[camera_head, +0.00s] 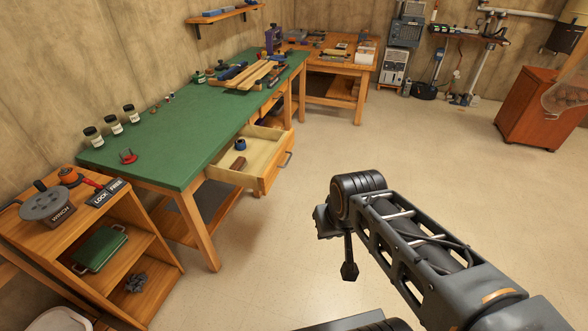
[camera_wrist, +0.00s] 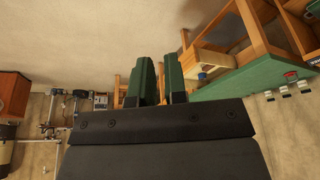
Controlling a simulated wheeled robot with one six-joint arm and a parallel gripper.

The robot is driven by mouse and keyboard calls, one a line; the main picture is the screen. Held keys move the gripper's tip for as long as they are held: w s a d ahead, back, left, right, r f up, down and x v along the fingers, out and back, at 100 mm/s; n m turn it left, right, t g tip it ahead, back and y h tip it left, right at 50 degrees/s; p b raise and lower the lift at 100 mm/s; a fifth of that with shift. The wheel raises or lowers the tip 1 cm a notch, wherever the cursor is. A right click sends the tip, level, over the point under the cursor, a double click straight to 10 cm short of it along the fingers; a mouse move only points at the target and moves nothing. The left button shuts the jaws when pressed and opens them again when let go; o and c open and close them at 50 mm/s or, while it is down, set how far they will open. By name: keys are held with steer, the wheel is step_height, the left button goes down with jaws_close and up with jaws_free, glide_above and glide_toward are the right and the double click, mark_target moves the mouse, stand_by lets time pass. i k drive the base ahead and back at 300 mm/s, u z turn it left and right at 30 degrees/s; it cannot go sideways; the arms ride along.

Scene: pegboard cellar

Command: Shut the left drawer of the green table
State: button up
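The green table (camera_head: 190,140) runs along the left wall, with a green top and wooden legs. My gripper (camera_head: 349,271) is over the floor, right of and nearer than the drawer, touching nothing. The wrist view is turned over; its two fingers (camera_wrist: 159,82) stand apart with nothing between them. The drawer (camera_wrist: 212,60) and table (camera_wrist: 252,78) show to their right there.
A wooden shelf unit (camera_head: 140,262) with a winch (camera_head: 52,203) stands at the near left. Jars (camera_head: 113,123) and a red item (camera_head: 128,156) stand on the green top. A wooden workbench (camera_head: 335,68) and red-brown cabinet (camera_head: 540,108) are farther back. The middle floor is clear.

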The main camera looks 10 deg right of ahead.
mark_target(267, 149)
steer(key=u, duration=0.45)
steer(key=i, duration=1.35)
steer(key=z, duration=0.45)
